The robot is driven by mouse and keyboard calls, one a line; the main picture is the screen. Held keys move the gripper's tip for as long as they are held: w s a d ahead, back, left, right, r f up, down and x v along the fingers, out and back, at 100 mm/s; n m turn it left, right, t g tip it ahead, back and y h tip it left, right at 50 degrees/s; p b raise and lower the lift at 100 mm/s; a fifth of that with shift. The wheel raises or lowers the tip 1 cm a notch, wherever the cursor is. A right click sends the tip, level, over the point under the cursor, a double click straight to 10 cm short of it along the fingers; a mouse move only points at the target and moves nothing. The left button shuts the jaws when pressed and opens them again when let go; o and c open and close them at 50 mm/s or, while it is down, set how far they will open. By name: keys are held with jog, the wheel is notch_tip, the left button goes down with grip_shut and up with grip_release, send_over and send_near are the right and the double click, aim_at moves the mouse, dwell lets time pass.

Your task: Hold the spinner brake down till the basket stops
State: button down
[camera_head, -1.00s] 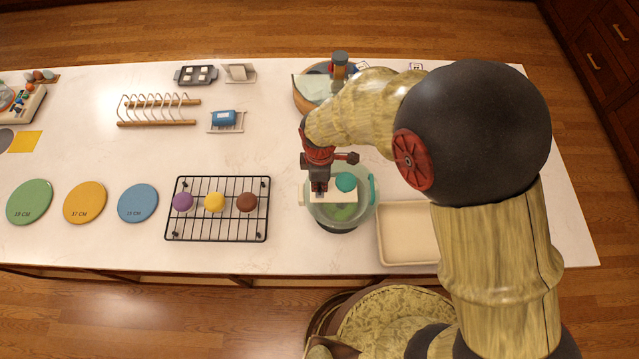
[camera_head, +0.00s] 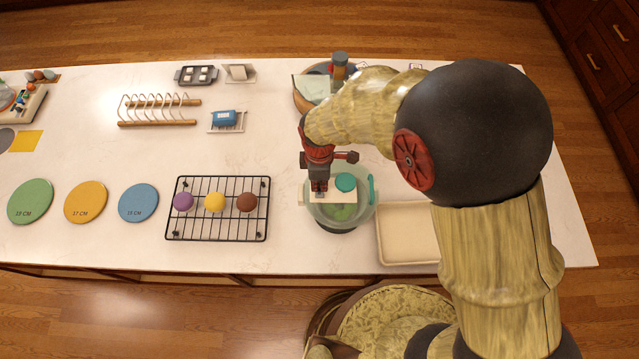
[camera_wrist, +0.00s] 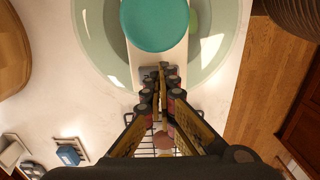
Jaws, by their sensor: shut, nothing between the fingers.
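The salad spinner is a clear green-tinted bowl (camera_head: 366,212) with a cream bar (camera_head: 345,196) across its top and a round teal knob (camera_head: 345,182) on the bar. Green pieces (camera_head: 343,213) show inside through the clear wall. My gripper (camera_head: 320,192) points down at the left end of the bar, beside the knob. In the wrist view, my gripper (camera_wrist: 162,72) is shut and empty, with its fingertips over a small grey brake pad (camera_wrist: 147,77). The fingers partly hide the pad, and I cannot tell how far down it is. The teal knob (camera_wrist: 155,22) lies just beyond the fingertips.
A black wire rack (camera_head: 218,228) with three coloured round pieces stands left of the spinner. A beige tray (camera_head: 405,247) stands close on its right. Coloured discs lie far left. My arm covers the right side.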

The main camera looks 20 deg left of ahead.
notch_tip(320, 180, up, 13)
dwell(0.3)
jog(key=shift+r, duration=0.1)
dwell(0.4)
jog(key=s+d+f+m+t+b, duration=0.1)
jog(key=s+d+m+b, duration=0.3)
jog(key=d+m+b, duration=0.6)
jog(key=s+d+f+m+t+b, duration=0.1)
jog(key=s+d+m+t+b, duration=0.3)
jog(key=d+m+b, duration=0.7)
jog(key=d, duration=1.1)
jog(key=shift+s+d+f+t+b, duration=0.2)
jog(key=shift+d+f+t+b, duration=0.1)
jog(key=shift+d+f+b, duration=0.05)
jog(key=c, duration=2.5)
grip_release()
jog(key=shift+c, duration=0.2)
